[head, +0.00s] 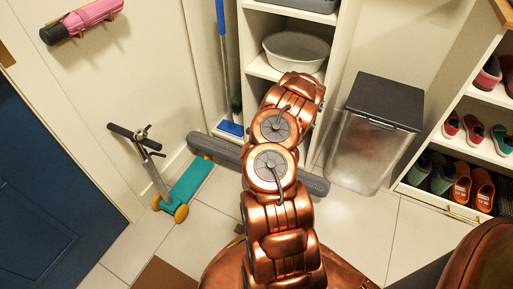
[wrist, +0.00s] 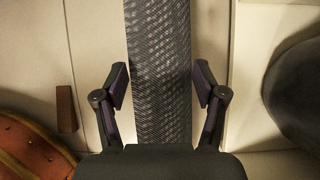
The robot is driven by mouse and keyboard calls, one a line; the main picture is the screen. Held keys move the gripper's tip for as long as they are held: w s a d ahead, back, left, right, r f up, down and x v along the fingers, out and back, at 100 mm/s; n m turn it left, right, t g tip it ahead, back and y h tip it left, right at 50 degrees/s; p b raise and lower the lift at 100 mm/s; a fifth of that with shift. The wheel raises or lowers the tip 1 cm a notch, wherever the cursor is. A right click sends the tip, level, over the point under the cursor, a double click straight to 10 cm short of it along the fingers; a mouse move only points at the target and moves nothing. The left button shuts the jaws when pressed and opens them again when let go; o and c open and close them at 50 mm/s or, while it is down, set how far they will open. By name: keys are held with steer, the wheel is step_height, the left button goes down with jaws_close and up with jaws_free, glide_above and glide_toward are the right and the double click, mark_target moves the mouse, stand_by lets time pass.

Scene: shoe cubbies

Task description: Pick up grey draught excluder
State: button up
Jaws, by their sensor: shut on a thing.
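The grey draught excluder (head: 219,150) is a long, textured grey roll. In the head view it runs from the left of my arm to the right, with its middle hidden behind the arm. In the wrist view the draught excluder (wrist: 160,40) runs upright through the picture, between the two fingers. My gripper (wrist: 160,85) is shut on it, with one finger at each side. The arm hides my gripper in the head view. I cannot tell whether the roll touches the floor or is held above it.
A teal scooter (head: 190,186) stands close to the roll's left end. A lidded bin (head: 372,135) stands to the right, near the roll's right end. A blue-handled mop (head: 226,75) leans by shelves holding a white basin (head: 296,51). Shoe cubbies (head: 432,189) line the right.

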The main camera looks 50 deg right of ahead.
steer(key=s+a+p, duration=0.1)
steer(key=s+a, duration=0.4)
steer(key=a, duration=0.3)
